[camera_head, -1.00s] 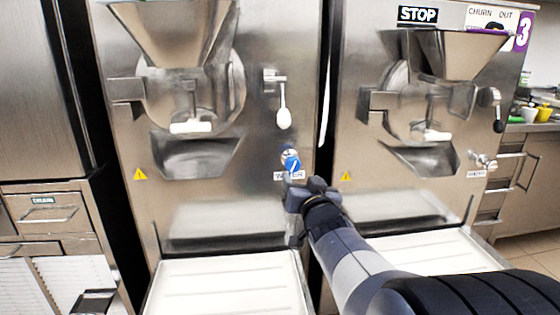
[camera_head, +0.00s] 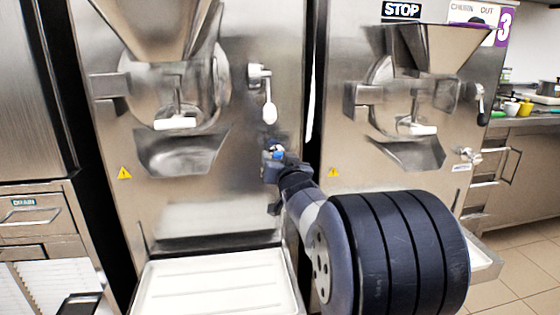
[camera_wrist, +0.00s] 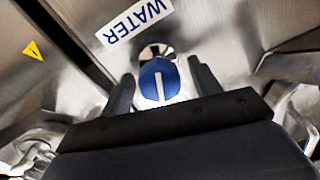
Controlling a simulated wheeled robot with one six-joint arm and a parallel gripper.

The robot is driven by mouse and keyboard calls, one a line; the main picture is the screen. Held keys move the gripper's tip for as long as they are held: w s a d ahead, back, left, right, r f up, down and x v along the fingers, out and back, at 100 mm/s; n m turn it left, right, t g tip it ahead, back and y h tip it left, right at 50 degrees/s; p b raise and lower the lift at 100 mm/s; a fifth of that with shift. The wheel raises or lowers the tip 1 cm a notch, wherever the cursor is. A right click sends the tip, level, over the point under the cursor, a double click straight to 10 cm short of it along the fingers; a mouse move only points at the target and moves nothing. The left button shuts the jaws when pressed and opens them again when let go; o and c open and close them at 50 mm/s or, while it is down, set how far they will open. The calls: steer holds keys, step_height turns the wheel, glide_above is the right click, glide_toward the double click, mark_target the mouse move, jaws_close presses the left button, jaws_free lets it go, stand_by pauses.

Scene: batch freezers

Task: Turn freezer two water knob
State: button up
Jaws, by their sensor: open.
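The blue water knob (camera_wrist: 159,80) with a white stripe sits on the front of the left freezer (camera_head: 225,130), close to a WATER label (camera_wrist: 134,20). In the wrist view the knob lies between the two dark fingers of my gripper (camera_wrist: 162,85), with a gap on each side. The stripe runs nearly upright in that view. In the head view my gripper (camera_head: 273,165) is at the freezer front and covers most of the knob; only a bit of blue (camera_head: 278,154) shows.
A white-handled lever (camera_head: 269,108) hangs just above the knob. A white tray (camera_head: 215,285) juts out below the left freezer. The freezer marked 3 (camera_head: 345,130) stands to the right, with its own water tap (camera_head: 466,155).

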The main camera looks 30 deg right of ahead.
steer(key=shift+c, duration=0.2)
steer(key=c, duration=0.9)
steer(key=shift+c, duration=0.2)
steer(key=m+p, duration=0.2)
steer(key=m, duration=0.1)
steer(key=shift+r, duration=0.1)
steer(key=m+p, duration=0.1)
steer(key=m, duration=0.2)
steer(key=shift+m, duration=0.4)
steer(key=m, duration=0.3)
steer(key=shift+m, duration=0.3)
steer(key=shift+f+m+h, duration=0.2)
steer(key=shift+m+h, duration=0.2)
steer(key=shift+m, duration=1.5)
